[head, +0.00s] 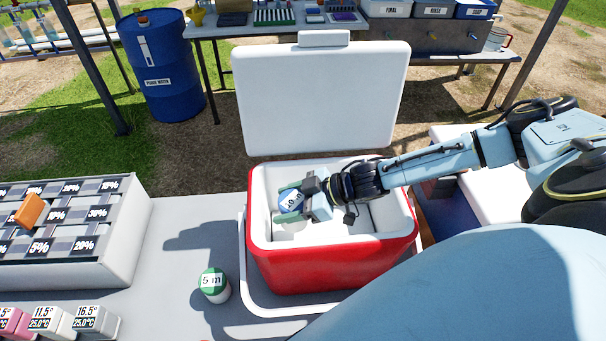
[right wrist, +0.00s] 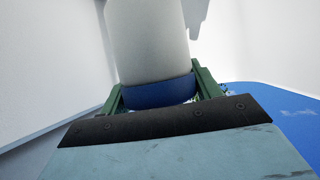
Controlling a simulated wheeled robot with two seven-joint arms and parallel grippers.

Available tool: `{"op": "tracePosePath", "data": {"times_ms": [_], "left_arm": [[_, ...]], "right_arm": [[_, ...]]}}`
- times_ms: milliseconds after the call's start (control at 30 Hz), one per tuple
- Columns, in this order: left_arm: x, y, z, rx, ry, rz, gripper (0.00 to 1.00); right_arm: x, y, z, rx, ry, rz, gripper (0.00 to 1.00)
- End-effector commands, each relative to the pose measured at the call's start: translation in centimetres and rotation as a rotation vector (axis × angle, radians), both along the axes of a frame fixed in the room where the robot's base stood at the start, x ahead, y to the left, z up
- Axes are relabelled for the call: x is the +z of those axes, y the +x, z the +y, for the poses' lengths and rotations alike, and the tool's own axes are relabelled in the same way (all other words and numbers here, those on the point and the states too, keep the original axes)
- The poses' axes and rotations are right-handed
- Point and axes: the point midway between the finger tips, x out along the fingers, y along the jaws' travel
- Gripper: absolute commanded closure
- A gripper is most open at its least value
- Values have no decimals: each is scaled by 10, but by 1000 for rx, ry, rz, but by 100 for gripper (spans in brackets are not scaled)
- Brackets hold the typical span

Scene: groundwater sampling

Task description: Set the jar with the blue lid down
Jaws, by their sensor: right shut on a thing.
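The jar with the blue lid (head: 291,200) is held inside the open red cooler (head: 330,268), near its left part. Its white label is partly readable. My right gripper (head: 293,205) is shut on the jar, its green fingers on either side. In the right wrist view the jar's white body (right wrist: 148,40) and blue lid (right wrist: 160,90) sit between the green fingers (right wrist: 160,92), with pale cooler walls around. I cannot tell whether the jar touches the cooler floor. My left gripper is not in view.
A jar with a green lid marked 5 m (head: 213,285) stands on the grey table left of the cooler. The cooler's white lid (head: 318,100) stands open behind. The table between rack and cooler is mostly clear.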

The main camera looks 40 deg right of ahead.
Motion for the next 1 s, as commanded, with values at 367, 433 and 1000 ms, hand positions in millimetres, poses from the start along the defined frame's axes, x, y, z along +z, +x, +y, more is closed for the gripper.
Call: {"op": "tracePosePath", "data": {"times_ms": [367,433,1000], "left_arm": [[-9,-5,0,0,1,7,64],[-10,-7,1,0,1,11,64],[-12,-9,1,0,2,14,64]], "right_arm": [[-49,1,1,0,2,-1,69],[-59,1,0,-1,1,0,69],[-69,0,0,0,0,-2,27]]}}
